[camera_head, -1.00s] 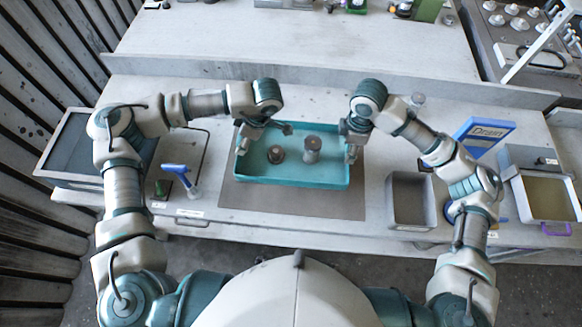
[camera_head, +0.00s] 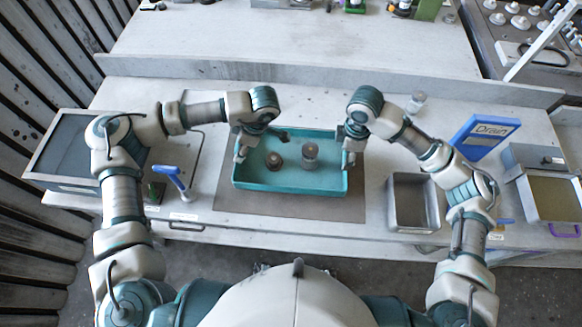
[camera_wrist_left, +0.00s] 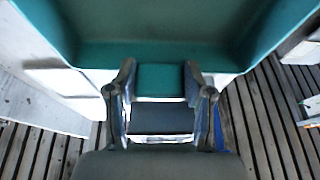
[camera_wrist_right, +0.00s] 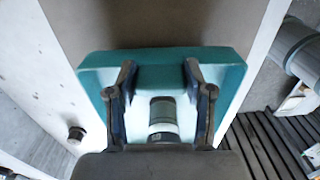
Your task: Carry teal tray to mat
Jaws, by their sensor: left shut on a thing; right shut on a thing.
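The teal tray (camera_head: 290,190) is a shallow open box over the grey mat (camera_head: 290,208), near the middle of the bench. Whether its underside touches the mat cannot be told. It looks level and holds two round grey parts, a low one (camera_head: 274,161) and a taller one (camera_head: 310,155). My left gripper (camera_head: 240,153) is shut on the tray's left wall, which also shows between the fingers in the left wrist view (camera_wrist_left: 160,80). My right gripper (camera_head: 348,157) is shut on the right wall, seen in the right wrist view (camera_wrist_right: 158,62).
A grey bin (camera_head: 413,203) stands right of the mat. A blue spray bottle (camera_head: 174,180) stands left of it. A dark-bottomed tray (camera_head: 75,148) is at far left. A blue Drain sign (camera_head: 486,137) and a yellowish basin (camera_head: 552,198) are at right.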

